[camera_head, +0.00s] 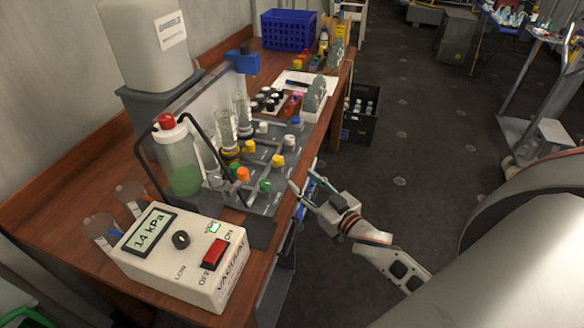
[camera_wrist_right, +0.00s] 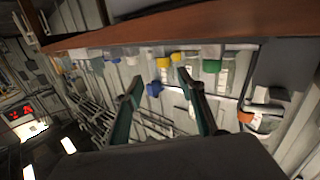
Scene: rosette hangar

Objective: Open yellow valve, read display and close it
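The valve panel (camera_head: 262,205) on the bench has several coloured knobs. Two are yellow: a front yellow knob (camera_head: 278,160) and a rear yellow knob (camera_head: 250,146). An orange knob (camera_head: 243,173) and a green knob (camera_head: 265,186) are nearer. The display (camera_head: 149,231) on the white vacuum box reads 14 kPa; I cannot tell whether it has a decimal point. My right gripper (camera_head: 303,177) is open and empty, beside the bench's right edge, apart from the knobs. In the wrist view its teal fingers (camera_wrist_right: 160,88) are spread, with yellow caps (camera_wrist_right: 175,58) beyond them. My left gripper is not visible.
A green-liquid bottle (camera_head: 182,165) with a red cap stands left of the panel. Glass cylinders (camera_head: 226,130) stand behind the knobs. A blue crate (camera_head: 288,30) is at the far end.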

